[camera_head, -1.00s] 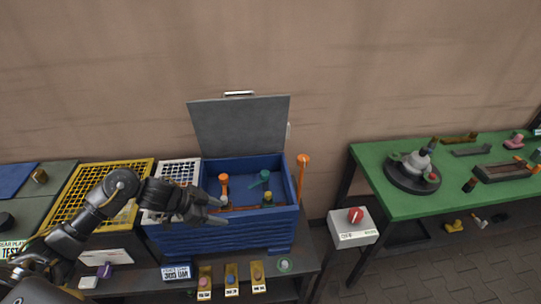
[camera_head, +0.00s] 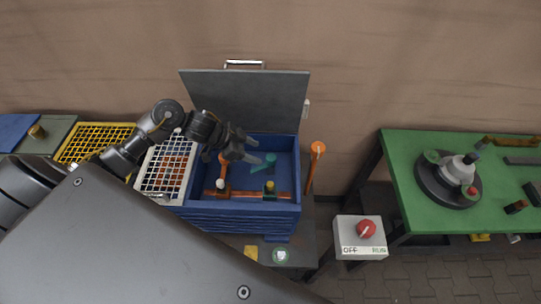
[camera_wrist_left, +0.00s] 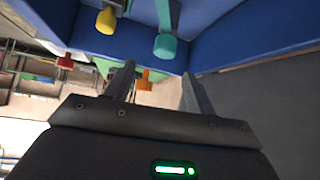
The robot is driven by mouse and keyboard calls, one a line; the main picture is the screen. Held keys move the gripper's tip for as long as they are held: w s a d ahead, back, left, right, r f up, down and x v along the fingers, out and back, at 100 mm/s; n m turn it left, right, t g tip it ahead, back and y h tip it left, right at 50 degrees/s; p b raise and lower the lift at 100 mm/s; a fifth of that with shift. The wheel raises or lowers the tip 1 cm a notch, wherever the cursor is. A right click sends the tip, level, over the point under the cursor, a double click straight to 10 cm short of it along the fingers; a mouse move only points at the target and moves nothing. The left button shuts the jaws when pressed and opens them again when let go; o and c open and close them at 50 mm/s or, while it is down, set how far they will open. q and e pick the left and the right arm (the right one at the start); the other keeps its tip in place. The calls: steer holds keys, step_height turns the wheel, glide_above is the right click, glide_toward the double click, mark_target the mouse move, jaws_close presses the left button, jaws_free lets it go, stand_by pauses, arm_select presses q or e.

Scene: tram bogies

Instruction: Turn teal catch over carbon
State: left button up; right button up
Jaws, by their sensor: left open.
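The teal catch (camera_head: 270,160) stands inside the open blue box (camera_head: 245,208), right of centre. It also shows in the left wrist view (camera_wrist_left: 165,46), as a teal cylinder head on a stem beyond my fingertips. My left gripper (camera_head: 258,151) is over the box, just left of the teal catch. Its fingers are apart and empty in the left wrist view (camera_wrist_left: 157,82), and I see no contact with the catch. I cannot pick out the carbon for certain. My right gripper is not in view.
In the box are a yellow-topped post (camera_head: 270,186), a white knob (camera_head: 221,184) and an orange bar. The grey lid (camera_head: 250,100) stands open behind. An orange-headed lever (camera_head: 317,148) rises at the right. A switch box (camera_head: 360,247) and green table (camera_head: 410,150) stand further right.

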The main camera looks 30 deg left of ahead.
mark_target(270, 157)
arm_select(q)
steer(key=x, duration=0.2)
steer(key=w+x, duration=0.1)
steer(key=x, duration=0.2)
steer(key=shift+a+r, duration=0.15)
steer(key=shift+a, duration=0.15)
steer(key=shift+x, duration=1)
steer(key=shift+s+d+f+p, duration=0.15)
steer(key=shift+d+f+p, duration=0.1)
steer(key=shift+d+p, duration=0.05)
steer(key=shift+d+f, duration=0.2)
steer(key=shift+f, duration=0.05)
steer(key=shift+w+d+f, duration=0.15)
steer(key=shift+w+f, duration=0.15)
steer(key=shift+w, duration=0.1)
steer(key=shift+s+r, duration=0.1)
steer(key=shift+s, duration=0.05)
steer(key=shift+c, duration=0.8)
jaws_close()
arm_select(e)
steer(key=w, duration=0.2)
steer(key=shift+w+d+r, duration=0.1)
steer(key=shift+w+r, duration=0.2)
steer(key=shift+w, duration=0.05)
